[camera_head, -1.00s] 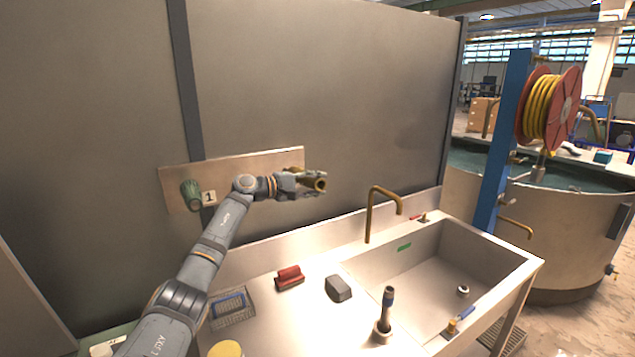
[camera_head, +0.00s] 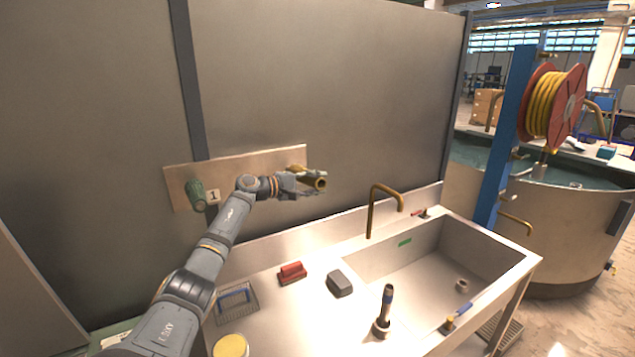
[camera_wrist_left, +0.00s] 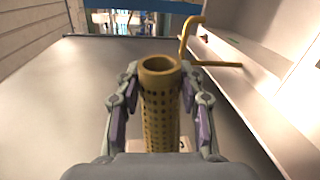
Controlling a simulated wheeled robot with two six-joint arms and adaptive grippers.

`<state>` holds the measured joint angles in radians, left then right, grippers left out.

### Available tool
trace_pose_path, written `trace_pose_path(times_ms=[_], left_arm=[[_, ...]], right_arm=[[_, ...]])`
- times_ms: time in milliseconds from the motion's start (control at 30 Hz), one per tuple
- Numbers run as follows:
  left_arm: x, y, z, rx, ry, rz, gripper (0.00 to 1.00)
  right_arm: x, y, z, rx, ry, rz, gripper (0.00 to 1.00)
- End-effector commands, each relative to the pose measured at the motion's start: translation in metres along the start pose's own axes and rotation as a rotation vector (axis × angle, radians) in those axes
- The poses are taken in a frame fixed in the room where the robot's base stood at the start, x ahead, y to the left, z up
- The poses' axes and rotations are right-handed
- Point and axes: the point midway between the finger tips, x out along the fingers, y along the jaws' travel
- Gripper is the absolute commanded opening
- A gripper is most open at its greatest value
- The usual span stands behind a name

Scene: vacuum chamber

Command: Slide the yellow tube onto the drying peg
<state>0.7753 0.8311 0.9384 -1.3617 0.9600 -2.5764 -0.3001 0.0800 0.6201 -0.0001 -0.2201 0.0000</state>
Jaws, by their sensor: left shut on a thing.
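My left gripper (camera_head: 300,184) is shut on the yellow tube (camera_head: 320,184), in front of the right end of a steel wall board (camera_head: 240,171). In the left wrist view, the fingers hold the perforated yellow tube (camera_wrist_left: 160,118) from both sides, with its open round end toward the camera. A green ribbed piece (camera_head: 195,195) sticks out at the board's left end, beside a label "1". I cannot make out a bare drying peg on the board; the gripper and tube cover part of its right end. My right gripper is not in view.
Below are a steel counter and sink (camera_head: 430,265) with a brass tap (camera_head: 372,210). A dark upright piece on a round base (camera_head: 384,312), a red brush (camera_head: 291,273), a grey block (camera_head: 340,283), a wire basket (camera_head: 235,303) and a yellow lid (camera_head: 231,346) stand on the counter.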

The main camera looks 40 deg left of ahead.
Motion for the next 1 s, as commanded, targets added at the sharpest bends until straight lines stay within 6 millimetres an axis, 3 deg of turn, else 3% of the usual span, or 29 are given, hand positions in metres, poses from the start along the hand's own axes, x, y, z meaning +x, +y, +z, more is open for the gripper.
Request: trace_pose_path(times_ms=[133, 167, 333, 667, 1000], left_arm=[[-0.001, -0.002, 0.000, 0.000, 0.001, 0.000, 0.00], [-0.001, -0.001, 0.000, 0.000, 0.001, 0.000, 0.41], [-0.001, -0.001, 0.000, 0.000, 0.001, 0.000, 0.64], [-0.003, -0.002, -0.001, 0.000, 0.003, -0.002, 0.65], [-0.059, -0.003, -0.001, 0.004, 0.007, -0.010, 0.65]], right_arm=[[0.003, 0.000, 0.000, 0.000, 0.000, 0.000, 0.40], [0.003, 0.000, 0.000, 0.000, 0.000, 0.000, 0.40], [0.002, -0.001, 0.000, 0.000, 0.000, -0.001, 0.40], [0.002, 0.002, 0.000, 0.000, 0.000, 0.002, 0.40], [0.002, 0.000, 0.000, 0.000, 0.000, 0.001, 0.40]])
